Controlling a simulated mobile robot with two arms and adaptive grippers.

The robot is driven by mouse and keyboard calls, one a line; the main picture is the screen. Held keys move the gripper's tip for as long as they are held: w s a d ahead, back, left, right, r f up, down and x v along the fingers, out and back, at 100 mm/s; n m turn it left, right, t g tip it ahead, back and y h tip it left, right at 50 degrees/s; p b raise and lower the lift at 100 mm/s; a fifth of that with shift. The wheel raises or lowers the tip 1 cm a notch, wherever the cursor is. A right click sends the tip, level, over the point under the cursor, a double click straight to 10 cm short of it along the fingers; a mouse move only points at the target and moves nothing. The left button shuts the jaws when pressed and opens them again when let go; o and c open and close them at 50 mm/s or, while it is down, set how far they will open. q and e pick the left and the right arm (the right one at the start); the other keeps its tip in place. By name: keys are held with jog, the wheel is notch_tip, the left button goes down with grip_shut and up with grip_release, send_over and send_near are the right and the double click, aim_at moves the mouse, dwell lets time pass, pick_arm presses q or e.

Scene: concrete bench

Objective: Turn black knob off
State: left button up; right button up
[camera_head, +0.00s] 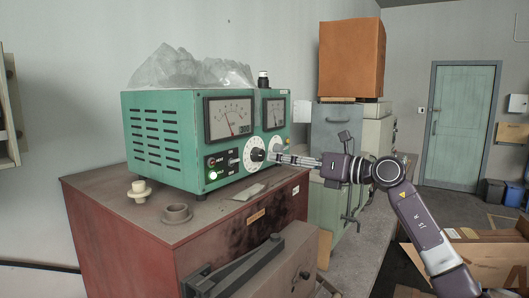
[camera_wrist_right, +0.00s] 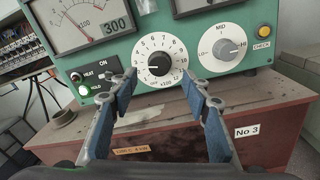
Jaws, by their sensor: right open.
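The green instrument box (camera_head: 165,140) stands on the red cabinet, with two gauges on its front. The black knob (camera_head: 257,154) sits at the centre of a white numbered dial. My right gripper (camera_head: 276,156) is open, just in front of the dial. In the wrist view its fingertips (camera_wrist_right: 159,78) are spread to the left and right of the dial, with nothing held. Whether they touch the panel I cannot tell. My left gripper is not in view.
A silver LO-MID-HI knob (camera_wrist_right: 229,48) and a yellow button (camera_wrist_right: 263,31) are right of the dial. The red cabinet top (camera_head: 225,210) holds a small brown ring (camera_head: 177,213) and a cream piece (camera_head: 139,191).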

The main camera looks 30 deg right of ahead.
aim_at(262, 156)
jog(key=x, duration=0.1)
jog(key=p+x, duration=0.1)
jog(key=x, duration=0.1)
jog(key=shift+r, duration=0.25)
jog(key=shift+f+p+x, duration=0.2)
jog(key=shift+p+x, duration=0.4)
jog(key=shift+x, duration=0.6)
jog(key=shift+f, duration=0.1)
jog(key=c, duration=0.6)
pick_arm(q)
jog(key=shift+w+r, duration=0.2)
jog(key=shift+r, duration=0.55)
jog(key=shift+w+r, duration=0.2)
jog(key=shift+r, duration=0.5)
pick_arm(e)
jog(key=c, duration=0.6)
